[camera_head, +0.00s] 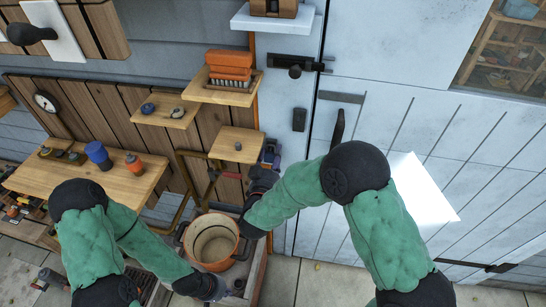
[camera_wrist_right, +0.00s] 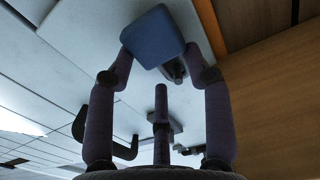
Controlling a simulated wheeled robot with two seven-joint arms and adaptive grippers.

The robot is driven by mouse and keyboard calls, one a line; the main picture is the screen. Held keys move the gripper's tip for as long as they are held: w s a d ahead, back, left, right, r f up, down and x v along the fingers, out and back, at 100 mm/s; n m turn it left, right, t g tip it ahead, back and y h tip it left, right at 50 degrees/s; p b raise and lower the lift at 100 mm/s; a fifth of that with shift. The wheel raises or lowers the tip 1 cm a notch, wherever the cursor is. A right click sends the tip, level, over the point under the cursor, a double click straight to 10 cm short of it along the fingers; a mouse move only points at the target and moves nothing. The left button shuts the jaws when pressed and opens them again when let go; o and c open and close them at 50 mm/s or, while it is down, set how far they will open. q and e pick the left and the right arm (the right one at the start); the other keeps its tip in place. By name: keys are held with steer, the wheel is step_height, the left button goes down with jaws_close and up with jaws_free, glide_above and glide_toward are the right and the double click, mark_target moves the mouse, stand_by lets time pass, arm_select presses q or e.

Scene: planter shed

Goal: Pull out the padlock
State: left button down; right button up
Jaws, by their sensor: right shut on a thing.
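The padlock, seen as a blue block (camera_wrist_right: 153,36), is between the fingertips of my right gripper (camera_wrist_right: 155,52) in the right wrist view. The fingers touch it on both sides. A dark metal piece (camera_wrist_right: 173,70) shows just behind it, by the pale door; I cannot tell whether the shackle is still through it. In the head view my right gripper (camera_head: 268,158) is beside the door's left edge, and the padlock is hard to make out there. My left gripper (camera_head: 218,290) is low in front of the orange pot; its fingers are too unclear to judge.
The pale door (camera_head: 370,150) has a black bolt (camera_head: 296,66) and a dark handle (camera_head: 338,128). An orange pot (camera_head: 212,240) stands below my right forearm. A wooden shelf (camera_head: 237,145) is close left of my right gripper. A bench (camera_head: 85,180) holds small jars.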

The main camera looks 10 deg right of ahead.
steer(key=shift+s+a+f, duration=0.1)
steer(key=shift+a+f, duration=0.05)
steer(key=shift+a, duration=0.2)
steer(key=shift+c, duration=0.3)
steer(key=shift+s+a, duration=0.15)
steer(key=shift+s, duration=0.45)
steer(key=shift+s+a+f, duration=0.1)
steer(key=shift+s, duration=0.25)
steer(key=shift+r+p+v, duration=0.2)
steer(key=shift+p+v, duration=0.3)
steer(key=shift+v, duration=1.5)
